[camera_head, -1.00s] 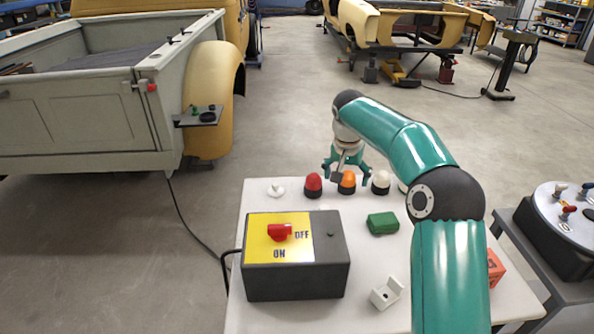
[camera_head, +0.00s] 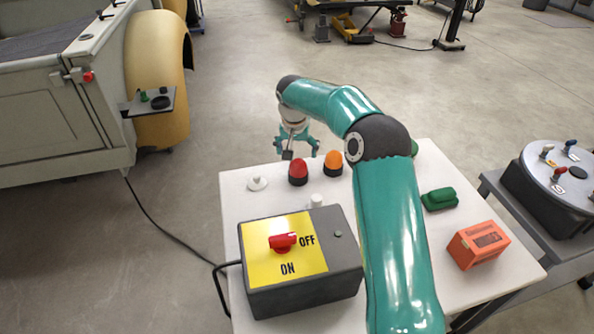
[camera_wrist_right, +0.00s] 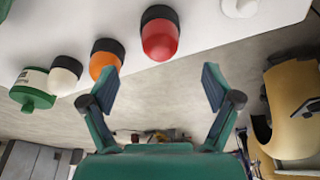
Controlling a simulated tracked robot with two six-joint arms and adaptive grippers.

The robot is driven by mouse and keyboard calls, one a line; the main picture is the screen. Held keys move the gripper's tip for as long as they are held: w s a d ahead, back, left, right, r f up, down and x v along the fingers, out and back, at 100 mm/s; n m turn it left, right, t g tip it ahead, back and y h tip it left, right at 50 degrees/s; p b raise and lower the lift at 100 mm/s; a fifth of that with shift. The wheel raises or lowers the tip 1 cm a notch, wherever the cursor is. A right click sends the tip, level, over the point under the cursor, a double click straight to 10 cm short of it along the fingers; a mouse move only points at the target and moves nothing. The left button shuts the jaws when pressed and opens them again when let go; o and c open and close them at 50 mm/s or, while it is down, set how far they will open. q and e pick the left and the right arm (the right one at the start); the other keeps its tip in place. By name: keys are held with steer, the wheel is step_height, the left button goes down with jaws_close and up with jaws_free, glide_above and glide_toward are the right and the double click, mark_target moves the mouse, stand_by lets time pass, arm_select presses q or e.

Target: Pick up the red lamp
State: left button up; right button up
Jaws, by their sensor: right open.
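The red lamp (camera_head: 298,172) has a red dome on a black base and stands at the far edge of the white table (camera_head: 475,285). It also shows in the right wrist view (camera_wrist_right: 160,38), ahead of the fingers and between their lines. My right gripper (camera_head: 297,143) is open and empty, just beyond the table's far edge behind the red lamp, apart from it. In the right wrist view its two fingers (camera_wrist_right: 160,88) are spread wide. My left gripper is not in view.
An orange lamp (camera_head: 333,163) stands close to the right of the red one, and a white knob (camera_head: 257,183) to its left. A yellow-and-grey switch box (camera_head: 300,262) sits in front. A green block (camera_head: 439,199) and an orange box (camera_head: 478,245) lie to the right.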

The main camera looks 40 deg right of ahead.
mark_target(298, 161)
steer(key=x, duration=0.5)
steer(key=p+x, duration=0.1)
steer(key=x, duration=0.1)
steer(key=p+x, duration=0.1)
steer(key=shift+w+d+f, duration=0.2)
steer(key=shift+w+d, duration=0.1)
steer(key=shift+w, duration=0.05)
steer(key=shift+f, duration=0.25)
steer(key=c, duration=1.3)
steer(key=shift+c, duration=0.2)
steer(key=shift+r, duration=0.2)
